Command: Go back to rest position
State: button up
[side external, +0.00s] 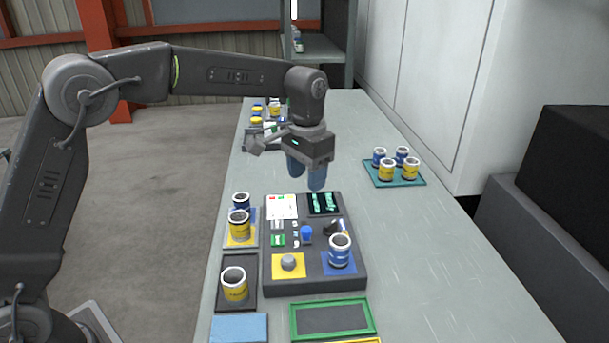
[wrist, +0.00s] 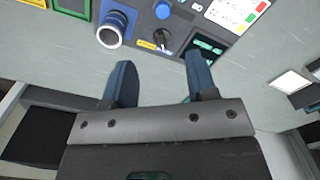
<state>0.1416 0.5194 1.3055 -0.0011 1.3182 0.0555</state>
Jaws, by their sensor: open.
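My gripper (side external: 307,178) hangs from my arm above the far end of the grey control panel (side external: 315,283) in the side view. Its two blue fingers point down, apart and with nothing between them. In the wrist view my gripper (wrist: 160,80) is also open and empty, with the panel beyond its fingertips. A blue can (side external: 340,252) stands on the panel's blue square, clear of my gripper. The panel also carries a round grey knob (side external: 289,262) on a yellow square, a blue button (side external: 306,234) and a dark screen (side external: 324,202).
Yellow and blue cans stand left of the panel, including a yellow can (side external: 235,284) on a dark tray. Several cans stand on a teal tray (side external: 394,181) at the right. A green-framed tray (side external: 332,318) lies in front. The table (side external: 430,260) is clear right of the panel.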

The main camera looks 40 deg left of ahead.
jog(key=s+a+r+n+t, duration=0.1)
jog(key=s+a+r+t, duration=0.2)
jog(key=s, duration=0.7)
jog(key=s+a+r+n+t, duration=0.1)
jog(key=s+a+r, duration=0.25)
jog(key=s, duration=0.75)
jog(key=s+f+t, duration=0.1)
jog(key=s+f, duration=0.2)
jog(key=s, duration=0.4)
jog(key=shift+s+a+t, duration=0.25)
jog(key=shift+t, duration=0.05)
jog(key=shift+f, duration=0.1)
jog(key=shift+c, duration=0.4)
dwell(0.6)
